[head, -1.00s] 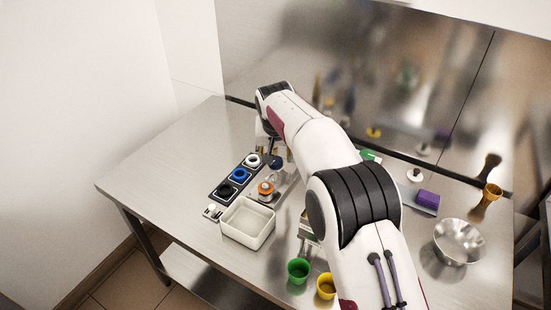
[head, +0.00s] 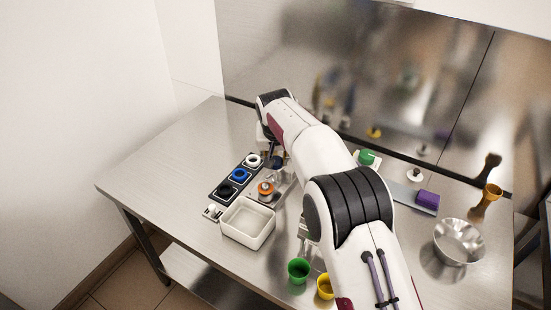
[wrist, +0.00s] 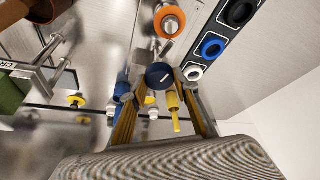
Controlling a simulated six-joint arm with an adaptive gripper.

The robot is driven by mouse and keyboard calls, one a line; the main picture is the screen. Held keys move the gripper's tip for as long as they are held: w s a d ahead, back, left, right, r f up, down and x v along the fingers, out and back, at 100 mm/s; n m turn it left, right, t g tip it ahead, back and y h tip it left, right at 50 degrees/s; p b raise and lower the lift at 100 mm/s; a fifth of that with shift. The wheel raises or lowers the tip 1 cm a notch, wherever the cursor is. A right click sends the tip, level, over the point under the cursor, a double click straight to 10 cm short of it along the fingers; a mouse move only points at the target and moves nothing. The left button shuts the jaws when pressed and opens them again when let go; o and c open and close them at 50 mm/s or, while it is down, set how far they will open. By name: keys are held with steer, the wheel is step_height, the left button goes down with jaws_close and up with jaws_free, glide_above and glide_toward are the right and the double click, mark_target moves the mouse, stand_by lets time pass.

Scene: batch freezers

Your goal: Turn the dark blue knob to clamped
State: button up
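The dark blue knob (wrist: 160,76) is in the upper middle of the wrist view, a round cap with a short white mark on top. My gripper (wrist: 158,82) is over it with its two fingers apart, one to each side of the knob. I cannot tell whether either fingertip touches it. In the head view my gripper and the knob are largely hidden behind my arm. No clamped label is readable.
An orange-ringed knob (wrist: 169,21) stands close by. A black panel with white (head: 253,161), blue (head: 239,174) and black (head: 226,189) round rings lies beside it. A white bin (head: 247,222) is in front. Green (head: 298,270) and yellow (head: 325,286) cups and a steel bowl (head: 458,242) stand nearer. The table's left is clear.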

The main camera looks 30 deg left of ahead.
steer(key=shift+n+g+y, duration=0.4)
steer(key=shift+n+g, duration=0.1)
steer(key=shift+n, duration=0.9)
steer(key=o, duration=1.1)
steer(key=shift+d+r, duration=0.1)
steer(key=shift+v, duration=3.65)
